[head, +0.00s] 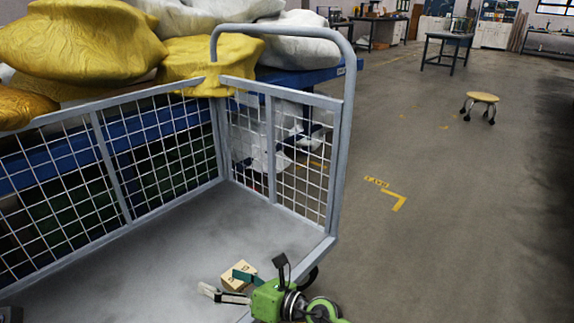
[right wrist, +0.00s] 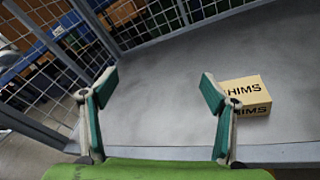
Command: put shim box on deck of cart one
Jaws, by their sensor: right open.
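The shim box (head: 240,270) is a small tan carton on the grey deck of the cart (head: 180,245), near the deck's front right edge. In the right wrist view the box (right wrist: 252,92) shows black "SHIMS" lettering and sits just beyond and to the right of the right-hand finger, outside the jaws. That finger covers part of its left side. My right gripper (head: 221,281) is open over the deck's edge beside the box. In the right wrist view the gripper (right wrist: 158,80) has nothing between its fingers.
Grey wire-mesh walls (head: 160,145) and a tall tubular handle (head: 345,130) bound the cart. Yellow and white sacks (head: 80,45) lie on a blue rack behind it. The deck is otherwise bare. A stool (head: 482,100) stands on open floor at right.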

